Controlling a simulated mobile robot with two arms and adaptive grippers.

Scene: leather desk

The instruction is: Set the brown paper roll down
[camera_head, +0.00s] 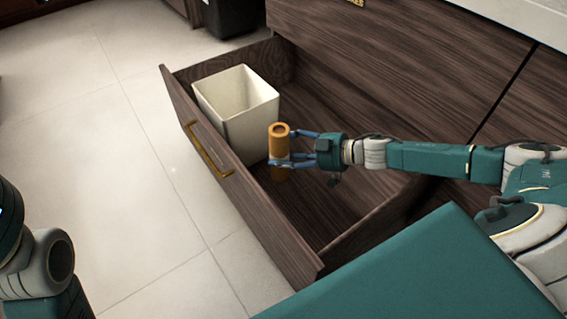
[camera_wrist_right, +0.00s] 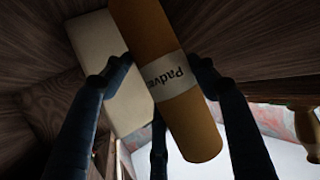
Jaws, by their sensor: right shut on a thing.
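The brown paper roll (camera_head: 279,146) is an orange-brown tube with a hollow top end, upright inside the open drawer. My right gripper (camera_head: 292,151) comes in from the right and is shut around its middle. In the right wrist view the roll (camera_wrist_right: 172,70) lies between my right gripper's fingers (camera_wrist_right: 165,85), with a white label on it. Whether the roll's lower end touches the drawer floor cannot be told. My left gripper is not in view; only part of my left arm shows at the lower left.
A cream square bin (camera_head: 237,105) stands in the drawer just behind and left of the roll. The dark wooden drawer (camera_head: 285,235) has a front panel with a gold handle (camera_head: 208,150). Bare drawer floor shows right of the roll. Pale tiles lie outside.

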